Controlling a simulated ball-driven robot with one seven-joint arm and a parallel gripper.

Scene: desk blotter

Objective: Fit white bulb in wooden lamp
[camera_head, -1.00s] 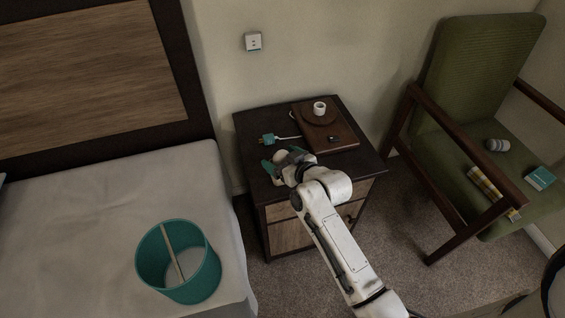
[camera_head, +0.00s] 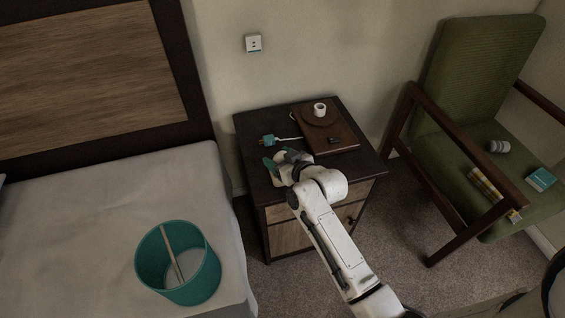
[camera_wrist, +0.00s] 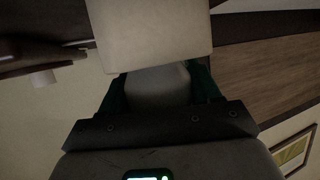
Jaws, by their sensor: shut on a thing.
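My gripper (camera_head: 278,159) is low over the front left of the nightstand top, with teal fingers. In the wrist view, the gripper (camera_wrist: 160,95) is shut on a pale, rounded thing between the fingers, which I take for the white bulb (camera_wrist: 158,84). A broad pale block shape lies just beyond it; I cannot tell whether it is part of the bulb. The wooden lamp (camera_head: 331,118) has a round base and a white socket (camera_head: 319,108) on top, behind and right of my gripper and apart from it.
The lamp stands on a flat brown board or book (camera_head: 340,140) on the dark nightstand (camera_head: 255,185). A teal and red plug (camera_head: 268,140) with a white cord lies left of it. A teal lampshade (camera_head: 190,285) is on the bed. A green armchair (camera_head: 460,80) stands right.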

